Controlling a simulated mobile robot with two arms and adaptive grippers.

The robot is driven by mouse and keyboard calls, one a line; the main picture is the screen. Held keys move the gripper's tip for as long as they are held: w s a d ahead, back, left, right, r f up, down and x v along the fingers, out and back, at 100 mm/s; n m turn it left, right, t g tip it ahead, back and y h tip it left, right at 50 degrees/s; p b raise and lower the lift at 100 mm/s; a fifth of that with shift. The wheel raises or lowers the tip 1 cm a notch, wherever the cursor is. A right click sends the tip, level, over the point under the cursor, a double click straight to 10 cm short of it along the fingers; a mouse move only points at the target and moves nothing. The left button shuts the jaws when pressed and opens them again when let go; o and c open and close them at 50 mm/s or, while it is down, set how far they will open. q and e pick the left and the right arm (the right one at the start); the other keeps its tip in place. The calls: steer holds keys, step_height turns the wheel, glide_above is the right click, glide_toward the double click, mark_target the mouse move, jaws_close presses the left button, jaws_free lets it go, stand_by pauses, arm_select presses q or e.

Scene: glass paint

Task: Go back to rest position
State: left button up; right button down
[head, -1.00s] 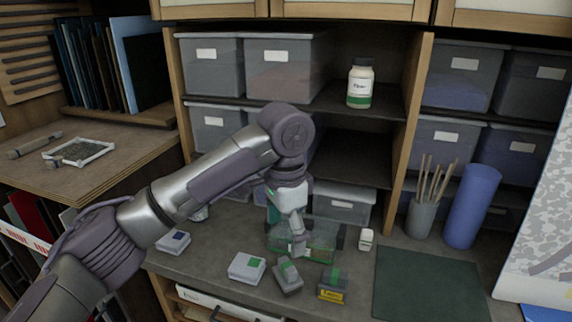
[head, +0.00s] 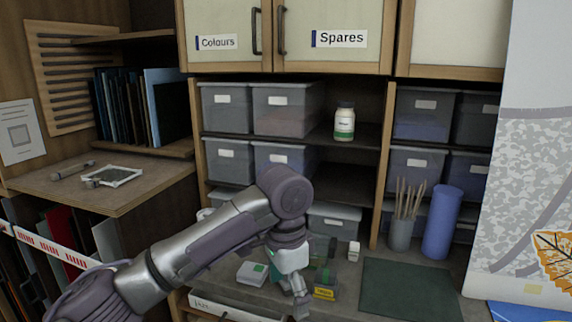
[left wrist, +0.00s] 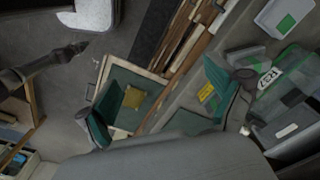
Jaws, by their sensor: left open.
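My left gripper (head: 297,296) hangs at the end of the bent left arm, in front of the worktop's edge in the head view. In the left wrist view its two teal-padded fingers (left wrist: 158,102) stand wide apart, with nothing between them. Below them lie a green-lined drawer or tray with a yellow piece (left wrist: 134,97) and the worktop edge. A clear bin with green edges (left wrist: 290,80) is beside the right finger in that view. My right gripper does not show.
On the worktop are a white box with a green label (head: 252,273), a yellow-labelled block (head: 324,292), a green mat (head: 411,289), a cup of sticks (head: 401,232) and a blue cylinder (head: 441,222). A white jar (head: 344,122) stands on a shelf. Cupboards hang above.

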arm_select(q)
steer(key=s+f+n+h, duration=0.1)
steer(key=s+f+h, duration=0.15)
steer(key=f, duration=0.35)
steer(key=s+f+n+t+h, duration=0.1)
steer(key=s+f, duration=0.3)
steer(key=f, duration=0.3)
steer(key=s+f+n+h, duration=0.1)
steer(key=s+f, duration=0.2)
steer(key=f, duration=0.3)
steer(key=s+a+f+n+t+y, duration=0.15)
steer(key=s+a+f+n, duration=0.25)
steer(key=s+a, duration=0.55)
steer(key=s+a+f+n+t+y, duration=0.1)
steer(key=s+a+f+n+y, duration=0.25)
steer(key=s+a, duration=0.6)
step_height(320, 180, down, 27)
steer(key=w+a+g, duration=0.1)
steer(key=a+g, duration=0.1)
steer(key=s+a+f, duration=0.2)
steer(key=s+f, duration=1.3)
steer(key=s, duration=0.1)
steer(key=shift+s+a+f+g, duration=0.15)
steer(key=shift+s+a+g, duration=0.05)
steer(key=shift+a+g, duration=0.2)
